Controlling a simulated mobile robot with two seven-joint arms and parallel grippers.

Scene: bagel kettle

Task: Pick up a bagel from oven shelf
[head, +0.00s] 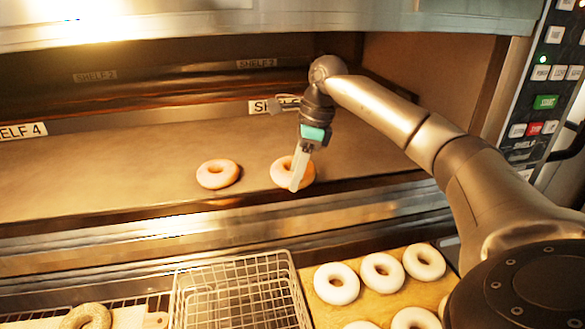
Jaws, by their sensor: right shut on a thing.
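Two browned bagels lie near the front edge of the oven shelf (90,180). The left bagel (218,174) lies free and flat. My right gripper (298,180) reaches down onto the right bagel (279,169) and is shut on it, with a finger across its middle. The finger hides part of this bagel, and it still appears to be at shelf level. I cannot tell whether it is lifted. My left gripper is not in view.
Below the oven front, a wire basket (240,290) stands empty. To its right, a wooden board (318,308) holds several pale bagels. Another bagel (86,317) lies at the bottom left. The control panel (545,85) is at the right. The oven's upper edge (250,22) overhangs the opening.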

